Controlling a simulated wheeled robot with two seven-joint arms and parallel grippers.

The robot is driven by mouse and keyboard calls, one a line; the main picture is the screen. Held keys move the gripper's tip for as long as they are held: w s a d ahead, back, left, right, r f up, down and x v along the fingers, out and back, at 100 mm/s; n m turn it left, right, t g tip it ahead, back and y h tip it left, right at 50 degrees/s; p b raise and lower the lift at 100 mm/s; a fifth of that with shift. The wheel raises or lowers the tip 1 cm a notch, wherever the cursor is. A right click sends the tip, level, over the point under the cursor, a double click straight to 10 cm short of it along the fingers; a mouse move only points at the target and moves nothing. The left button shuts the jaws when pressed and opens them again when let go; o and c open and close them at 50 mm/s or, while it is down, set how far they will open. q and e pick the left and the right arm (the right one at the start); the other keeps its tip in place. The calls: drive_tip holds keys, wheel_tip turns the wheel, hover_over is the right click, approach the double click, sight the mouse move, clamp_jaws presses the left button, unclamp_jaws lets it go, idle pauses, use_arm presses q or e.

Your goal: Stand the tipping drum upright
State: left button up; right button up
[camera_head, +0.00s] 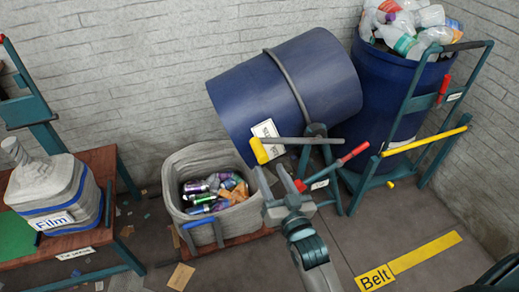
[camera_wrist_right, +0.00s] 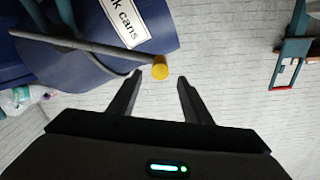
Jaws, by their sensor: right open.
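The tipping drum (camera_head: 285,85) is a dark blue drum lying tilted in its frame, its lower left end over a grey bin; it also shows in the wrist view (camera_wrist_right: 90,68). It carries a white label (camera_head: 268,138), partly read as "cans" in the wrist view. A bar with a yellow end (camera_head: 259,150) sticks out from its pivot. My right gripper (camera_head: 271,168) is open and empty, just below the yellow end. In the wrist view the yellow end (camera_wrist_right: 160,68) appears between the fingertips, at or just beyond them. My left gripper is out of view.
The grey bin (camera_head: 172,190) holds cans and scraps. A second, upright blue drum (camera_head: 372,105) full of plastic bottles stands at right, with its own yellow bar (camera_head: 425,141). A red-tipped lever (camera_head: 353,154) is right of my gripper. A wooden table (camera_head: 102,165) is at left.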

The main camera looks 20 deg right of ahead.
sight(260, 151)
drive_tip(key=w, duration=0.5)
drive_tip(key=w+p, duration=0.1)
drive_tip(key=w, duration=0.4)
drive_tip(key=shift+a, duration=0.2)
drive_tip(key=shift+s, duration=0.1)
clamp_jaws()
